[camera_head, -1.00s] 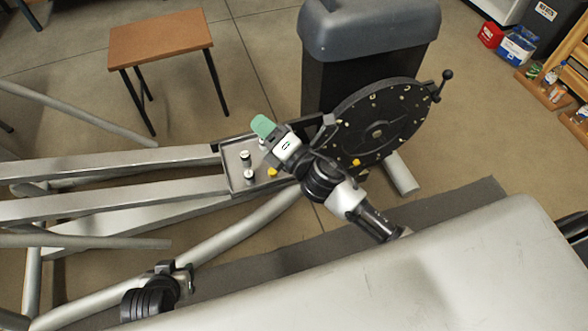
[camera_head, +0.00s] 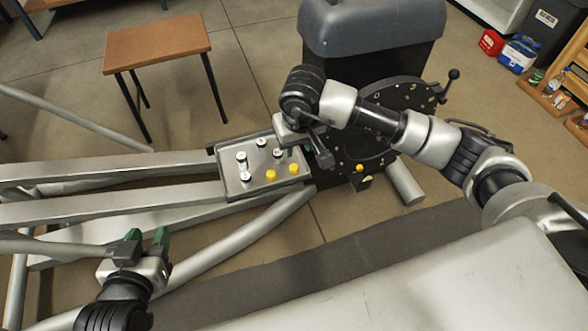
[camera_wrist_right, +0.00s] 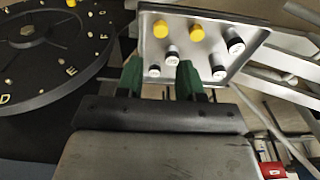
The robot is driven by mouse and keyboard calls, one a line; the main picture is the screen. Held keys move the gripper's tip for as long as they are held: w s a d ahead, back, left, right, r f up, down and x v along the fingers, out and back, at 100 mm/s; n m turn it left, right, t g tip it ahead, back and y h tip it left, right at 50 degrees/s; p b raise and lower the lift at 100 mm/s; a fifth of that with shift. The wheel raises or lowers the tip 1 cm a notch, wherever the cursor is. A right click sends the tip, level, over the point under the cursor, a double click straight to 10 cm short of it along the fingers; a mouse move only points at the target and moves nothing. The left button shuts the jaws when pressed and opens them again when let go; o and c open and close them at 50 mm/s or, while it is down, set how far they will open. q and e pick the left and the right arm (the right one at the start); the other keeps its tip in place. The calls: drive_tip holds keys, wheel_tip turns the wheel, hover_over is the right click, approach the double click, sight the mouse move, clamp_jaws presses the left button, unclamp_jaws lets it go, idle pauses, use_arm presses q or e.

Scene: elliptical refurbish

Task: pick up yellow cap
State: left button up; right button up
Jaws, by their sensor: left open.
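Two yellow caps, one left (camera_head: 271,175) and one right (camera_head: 294,169), stand along the near side of a grey metal tray (camera_head: 231,190). They also show at the top of the right wrist view, as one cap (camera_wrist_right: 160,29) and another (camera_wrist_right: 196,31). My right gripper (camera_head: 288,150) is over the tray's right end in the head view. Its green fingers (camera_wrist_right: 160,78) are apart in the wrist view, with black-and-white pegs just beyond them; the yellow caps are farther off. My left gripper (camera_head: 147,242) is open and empty, left of and below the tray.
Several white-topped black pegs (camera_head: 246,176) share the tray. A black lettered disc (camera_head: 395,115) stands to its right, with a yellow piece (camera_head: 360,168) low on it. A grey bin (camera_head: 370,30) is behind. Metal beams (camera_head: 110,170) run left.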

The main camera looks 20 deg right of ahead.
sight(294, 167)
drive_tip(key=f, duration=0.2)
drive_tip(key=f+b, duration=0.1)
drive_tip(key=f, duration=0.1)
drive_tip(key=shift+w, duration=0.3)
drive_tip(key=shift+w+a+f, duration=0.1)
drive_tip(key=shift+w+f, duration=0.05)
drive_tip(key=shift+f, duration=0.75)
drive_tip(key=f+b, duration=0.1)
drive_tip(key=w+f, duration=0.1)
drive_tip(key=f, duration=0.1)
drive_tip(key=shift+f+b, duration=0.25)
drive_tip(key=shift+b, duration=0.1)
use_arm(q)
wheel_tip(294, 167, up, 9)
drive_tip(key=w+d+t+h, duration=0.1)
drive_tip(key=d+t+h, duration=0.1)
drive_tip(key=t, duration=0.6)
drive_tip(key=shift+w+h, duration=0.25)
drive_tip(key=shift+h, duration=0.05)
use_arm(e)
drive_tip(key=shift+f, duration=0.45)
clamp_jaws()
